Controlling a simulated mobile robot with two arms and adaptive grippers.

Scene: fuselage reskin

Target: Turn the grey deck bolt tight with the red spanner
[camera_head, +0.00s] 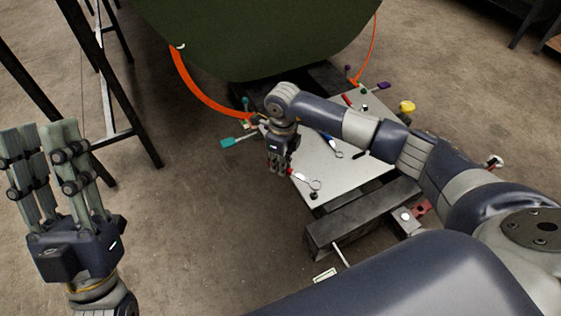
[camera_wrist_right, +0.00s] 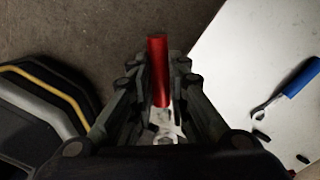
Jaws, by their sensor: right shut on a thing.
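My right gripper (camera_head: 280,172) points down at the near left edge of a white deck panel (camera_head: 345,185). It is shut on the red spanner, whose red handle (camera_wrist_right: 158,70) stands between the fingers in the right wrist view, with silver metal below it. In the head view, a bright spanner end (camera_head: 314,184) lies over the panel just right of the fingers. A small dark round piece (camera_head: 314,195) sits beside that end; I cannot tell whether it is the grey deck bolt. My left gripper (camera_head: 40,128) is raised, open and empty at the far left.
A blue-handled spanner (camera_head: 327,139) lies on the panel; it also shows in the right wrist view (camera_wrist_right: 302,78). A teal-handled tool (camera_head: 235,141) and an orange hose (camera_head: 195,92) are left of the panel. The dark green fuselage (camera_head: 250,35) hangs behind.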

